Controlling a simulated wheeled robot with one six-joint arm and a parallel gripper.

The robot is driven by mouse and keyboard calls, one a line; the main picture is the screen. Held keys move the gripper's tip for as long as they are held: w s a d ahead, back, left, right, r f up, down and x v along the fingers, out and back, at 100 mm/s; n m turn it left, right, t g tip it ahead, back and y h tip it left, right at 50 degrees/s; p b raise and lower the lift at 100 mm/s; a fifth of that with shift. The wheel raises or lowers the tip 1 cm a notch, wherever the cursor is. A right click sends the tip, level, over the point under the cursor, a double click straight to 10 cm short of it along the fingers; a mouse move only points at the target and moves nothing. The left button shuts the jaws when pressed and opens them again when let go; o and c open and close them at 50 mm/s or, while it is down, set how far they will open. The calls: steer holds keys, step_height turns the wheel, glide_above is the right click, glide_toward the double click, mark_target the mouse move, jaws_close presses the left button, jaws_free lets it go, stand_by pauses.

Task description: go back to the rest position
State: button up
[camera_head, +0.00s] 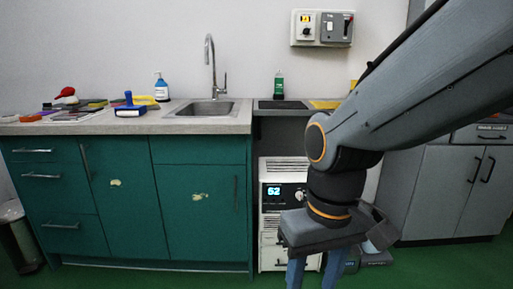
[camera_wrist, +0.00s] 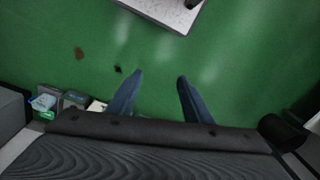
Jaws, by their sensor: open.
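My gripper (camera_head: 312,275) hangs at the lower middle of the head view, pointing down in front of the white unit with the lit display. Its blue fingers are cut off by the bottom edge there. My arm reaches in from the upper right of the head view.
A green cabinet (camera_head: 130,205) with a sink (camera_head: 205,107) stands at left. A grey cabinet (camera_head: 465,190) is at right. Small items (camera_wrist: 75,98) lie on the floor left of the fingers. A bin (camera_head: 20,235) stands far left.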

steer(key=d+r+m+p, duration=0.3)
steer(key=d+r+p, duration=0.7)
steer(key=p, duration=1)
steer(key=shift+s+r+h+p, duration=0.15)
steer(key=shift+r+h+p, duration=0.15)
steer(key=shift+r, duration=0.6)
stand_by(0.4)
